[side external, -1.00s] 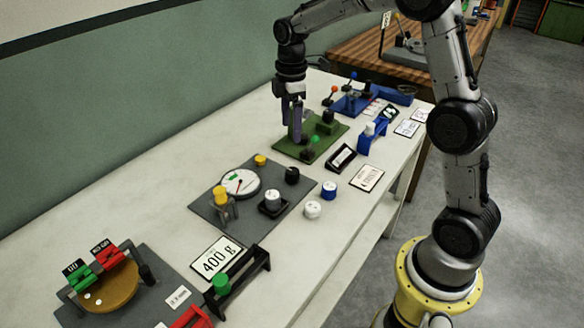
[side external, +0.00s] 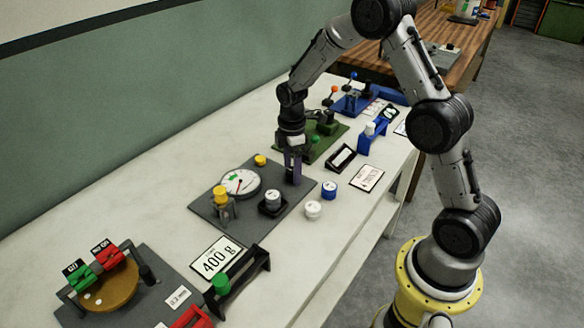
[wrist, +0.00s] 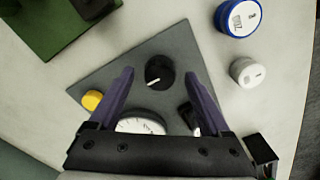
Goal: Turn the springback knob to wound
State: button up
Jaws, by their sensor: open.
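A round black knob (wrist: 159,72) with a white pointer line stands on a grey plate (wrist: 185,45) in the wrist view. I take it to be the springback knob; no wound mark is readable. My gripper (wrist: 160,75) is open, with the knob between its two purple fingers in that view. No contact shows, and height above the knob is hard to tell. In the side view my gripper (side external: 293,178) points down over the right part of the plate and hides the knob. A round white dial (side external: 240,182) with a needle sits on the same plate.
A yellow knob (side external: 260,160), a yellow-topped post (side external: 221,193) and a grey-white cylinder in a black holder (side external: 272,208) share the plate. Blue (side external: 330,190) and white (side external: 313,209) round pieces stand in front. A green fixture (side external: 325,140) is behind.

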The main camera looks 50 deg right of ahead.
jog(key=shift+f, duration=0.15)
jog(key=shift+c, duration=0.4)
grip_shut()
